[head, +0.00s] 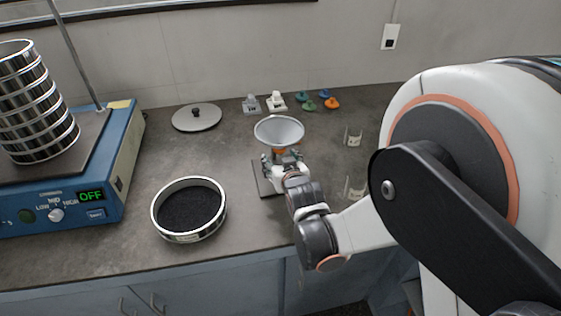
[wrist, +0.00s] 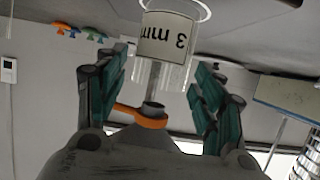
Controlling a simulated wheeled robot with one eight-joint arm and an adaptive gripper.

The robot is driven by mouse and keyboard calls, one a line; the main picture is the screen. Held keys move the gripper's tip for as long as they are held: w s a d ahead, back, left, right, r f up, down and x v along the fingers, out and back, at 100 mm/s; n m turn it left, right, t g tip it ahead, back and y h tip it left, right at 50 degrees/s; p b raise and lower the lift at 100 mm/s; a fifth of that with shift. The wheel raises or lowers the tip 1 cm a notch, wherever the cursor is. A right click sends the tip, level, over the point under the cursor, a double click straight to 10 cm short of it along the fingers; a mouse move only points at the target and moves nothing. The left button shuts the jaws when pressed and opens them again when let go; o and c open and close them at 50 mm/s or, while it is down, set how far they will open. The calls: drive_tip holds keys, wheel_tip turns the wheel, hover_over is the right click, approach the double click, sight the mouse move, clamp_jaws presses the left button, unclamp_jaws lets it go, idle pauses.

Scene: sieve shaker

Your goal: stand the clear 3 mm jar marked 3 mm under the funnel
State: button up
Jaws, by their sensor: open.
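The clear jar marked 3 mm (wrist: 166,40) shows in the wrist view with its label upside down, between the two spread fingers of my gripper (wrist: 162,78). Gaps show between the fingers and the jar's sides. In the head view my gripper (head: 279,167) is right below the metal funnel (head: 279,130), at the dark stand base (head: 262,180). An orange ring (wrist: 150,118) around a grey spout lies close to the jar's clear end in the wrist view. My gripper mostly hides the jar in the head view, and whether its bottom rests flat is unclear.
Two other clear jars (head: 353,137) (head: 354,187) stand to the right. A round sieve pan of dark grains (head: 189,208) is to the left, near the front edge. The blue shaker (head: 130,150) with its sieve stack (head: 35,100) is far left. A lid (head: 197,117) lies behind.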

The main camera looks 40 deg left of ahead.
drive_tip(key=shift+r, duration=0.15)
drive_tip(key=p+v, duration=0.4)
drive_tip(key=v, duration=0.8)
drive_tip(key=shift+s, duration=0.1)
